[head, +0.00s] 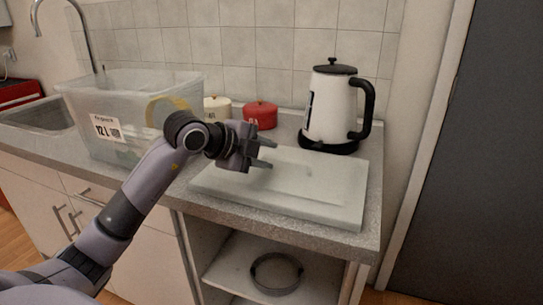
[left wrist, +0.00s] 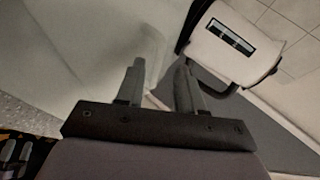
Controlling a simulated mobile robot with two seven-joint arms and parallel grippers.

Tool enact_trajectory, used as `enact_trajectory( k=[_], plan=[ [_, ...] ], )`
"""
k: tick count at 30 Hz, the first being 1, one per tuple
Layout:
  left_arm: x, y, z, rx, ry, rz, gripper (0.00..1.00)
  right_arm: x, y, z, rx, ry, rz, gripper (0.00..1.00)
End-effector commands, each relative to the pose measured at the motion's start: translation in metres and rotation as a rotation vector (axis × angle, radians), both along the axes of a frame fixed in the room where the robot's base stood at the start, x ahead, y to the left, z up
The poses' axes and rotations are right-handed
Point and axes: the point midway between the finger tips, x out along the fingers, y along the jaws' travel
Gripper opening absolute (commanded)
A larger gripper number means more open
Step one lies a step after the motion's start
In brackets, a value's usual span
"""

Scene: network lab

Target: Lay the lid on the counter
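The lid (head: 318,190) is a pale, translucent rectangular panel with a raised rim. In the head view it lies flat on the right part of the grey counter (head: 372,215), its front side close to the counter's front edge. In the left wrist view the lid (left wrist: 75,50) fills the left side as a blurred pale surface. My left gripper (head: 269,154) is over the lid's rear left part, with its fingers apart and nothing visible held between them. The fingers also show apart in the left wrist view (left wrist: 160,68). My right gripper is in neither view.
A clear plastic box (head: 75,110) stands left on the counter, near the sink (head: 45,117). A white kettle (head: 330,108) stands just behind the lid. A red pot (head: 260,116) and a cream pot (head: 217,108) stand near the wall. A round pan (head: 276,273) sits on the open shelf below.

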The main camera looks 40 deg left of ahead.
Motion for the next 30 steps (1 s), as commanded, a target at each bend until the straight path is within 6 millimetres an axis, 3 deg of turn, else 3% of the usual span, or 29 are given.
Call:
enact_trajectory(
  k=[6,12,18,30],
  plan=[
    [-0.041,0.011,0.025,0.003,-0.002,0.001,0.37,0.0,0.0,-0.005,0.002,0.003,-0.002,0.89],
    [-0.066,0.017,0.041,0.003,-0.002,0.001,0.37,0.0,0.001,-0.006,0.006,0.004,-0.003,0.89],
    [-0.075,0.019,0.047,0.001,-0.001,0.001,0.37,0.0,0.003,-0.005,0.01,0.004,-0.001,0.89],
    [-0.076,0.019,0.047,0.001,-0.001,0.0,0.37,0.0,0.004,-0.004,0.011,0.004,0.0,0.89]
  ],
)
